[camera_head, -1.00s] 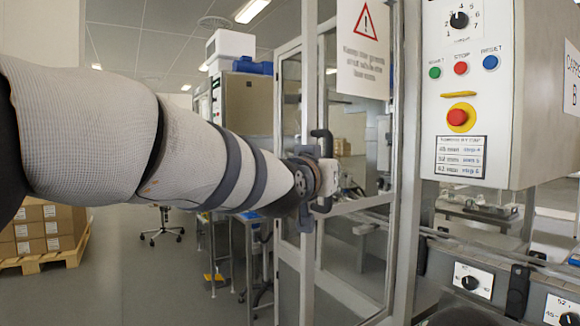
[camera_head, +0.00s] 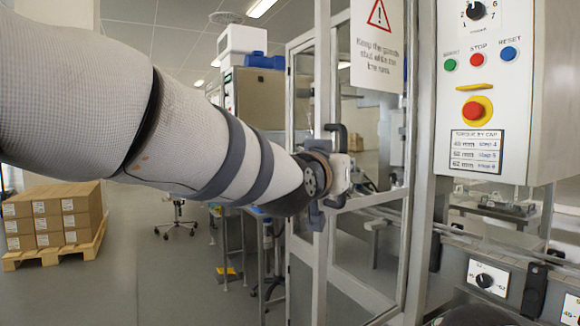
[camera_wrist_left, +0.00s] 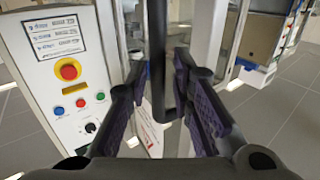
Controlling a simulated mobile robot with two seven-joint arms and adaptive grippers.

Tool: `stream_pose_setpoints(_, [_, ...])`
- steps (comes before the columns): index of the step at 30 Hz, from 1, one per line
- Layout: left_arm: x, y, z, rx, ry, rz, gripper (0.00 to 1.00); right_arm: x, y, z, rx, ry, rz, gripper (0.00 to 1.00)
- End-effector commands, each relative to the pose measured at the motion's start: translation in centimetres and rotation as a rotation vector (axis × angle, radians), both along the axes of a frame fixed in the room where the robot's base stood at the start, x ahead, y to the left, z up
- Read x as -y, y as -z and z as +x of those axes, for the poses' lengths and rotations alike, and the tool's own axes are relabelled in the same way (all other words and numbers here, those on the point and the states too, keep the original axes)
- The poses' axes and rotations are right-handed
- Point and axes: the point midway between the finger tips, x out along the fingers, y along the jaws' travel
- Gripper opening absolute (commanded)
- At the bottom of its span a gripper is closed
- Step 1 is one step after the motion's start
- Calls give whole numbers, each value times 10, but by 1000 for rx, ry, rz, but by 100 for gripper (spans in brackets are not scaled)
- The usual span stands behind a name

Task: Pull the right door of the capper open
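The capper's glazed guard door has a pale metal upright (camera_head: 322,80) and a white warning sign (camera_head: 376,40). My left gripper (camera_head: 338,172) is at this upright in the head view, with the arm reaching in from the left. In the left wrist view, a dark vertical bar (camera_wrist_left: 157,60), which looks like the door handle, stands between the purple-padded fingers of my left gripper (camera_wrist_left: 160,75). The fingers are apart, with visible room on both sides of the bar. I cannot tell how far the door stands from its frame. My right gripper is not in view.
The capper's control box (camera_head: 485,100) with its red stop button (camera_head: 473,109) is close on the right. A conveyor rail (camera_head: 500,262) runs below it. Stacked cartons (camera_head: 50,217) stand on a pallet (camera_head: 55,255) at left. Grey floor beside the pallet is clear.

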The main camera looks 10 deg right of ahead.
Motion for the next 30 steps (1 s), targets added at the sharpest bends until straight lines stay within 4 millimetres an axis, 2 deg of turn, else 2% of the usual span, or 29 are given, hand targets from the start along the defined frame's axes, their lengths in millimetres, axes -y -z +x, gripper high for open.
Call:
stream_pose_setpoints(6, [-28,-2,-46,3,2,1,21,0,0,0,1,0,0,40])
stream_pose_setpoints(12, [-46,-2,-77,3,4,-2,21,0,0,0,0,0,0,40])
stream_pose_setpoints(16, [-50,-1,-84,5,4,0,21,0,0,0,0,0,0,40])
stream_pose_setpoints(24, [-51,0,-84,1,3,1,21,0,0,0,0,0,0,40])
stream_pose_setpoints(26, [-56,13,-80,-24,-5,6,21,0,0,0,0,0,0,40])
stream_pose_setpoints(27, [-62,30,-74,-57,-16,11,21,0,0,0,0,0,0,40])
stream_pose_setpoints(29, [-79,72,-65,-136,-42,25,21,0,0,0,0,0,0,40])
stream_pose_setpoints(30, [-93,107,-59,-202,-64,37,21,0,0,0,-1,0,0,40])
